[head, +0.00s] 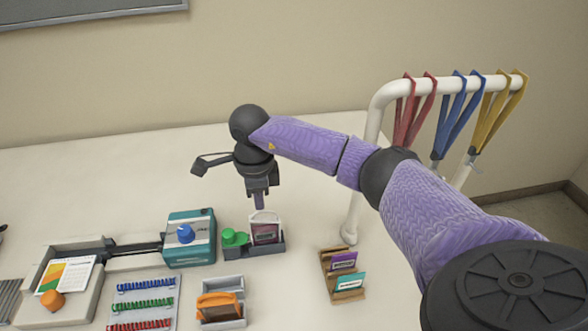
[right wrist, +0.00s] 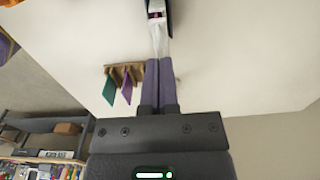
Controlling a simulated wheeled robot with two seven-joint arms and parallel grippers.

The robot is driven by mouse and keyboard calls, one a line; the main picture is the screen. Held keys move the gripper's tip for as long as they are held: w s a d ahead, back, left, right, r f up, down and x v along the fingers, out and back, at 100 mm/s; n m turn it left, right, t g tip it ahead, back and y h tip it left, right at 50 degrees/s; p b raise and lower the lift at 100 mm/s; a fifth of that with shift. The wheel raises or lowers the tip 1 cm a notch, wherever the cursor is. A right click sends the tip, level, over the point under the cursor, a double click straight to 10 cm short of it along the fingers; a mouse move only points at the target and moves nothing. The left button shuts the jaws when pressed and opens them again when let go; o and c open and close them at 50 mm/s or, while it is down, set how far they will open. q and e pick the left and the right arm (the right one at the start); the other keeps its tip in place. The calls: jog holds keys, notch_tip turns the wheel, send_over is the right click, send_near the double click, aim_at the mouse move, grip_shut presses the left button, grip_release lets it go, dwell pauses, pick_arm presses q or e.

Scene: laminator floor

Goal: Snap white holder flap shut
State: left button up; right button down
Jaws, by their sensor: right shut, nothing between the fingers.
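The white holder (head: 265,229) stands upright in a dark grey stand on the table, with a dark reddish card inside. Its pale flap is at the top, just under my right gripper (head: 259,206). I cannot tell from here whether the flap is fully closed. My right gripper points down with its fingers together and nothing between them. In the right wrist view the fingertips (right wrist: 159,62) meet the lower end of the whitish, clear flap (right wrist: 160,40); whether they touch it I cannot tell. My left gripper is not in view.
A green knob (head: 234,237) sits left of the holder, beside the teal laminator (head: 190,240). A wooden card rack (head: 343,275) stands to the right, near a white rail (head: 385,95) with hanging lanyards. A grey tray (head: 222,283) with an orange tool is in front.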

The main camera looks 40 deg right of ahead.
jog(key=shift+f+b, duration=0.5)
jog(key=shift+f, duration=0.15)
jog(key=shift+f+b, duration=0.3)
jog(key=shift+f, duration=0.15)
jog(key=shift+r, duration=0.15)
notch_tip(320, 180, up, 7)
jog(key=p, duration=0.5)
jog(key=shift+p, duration=0.35)
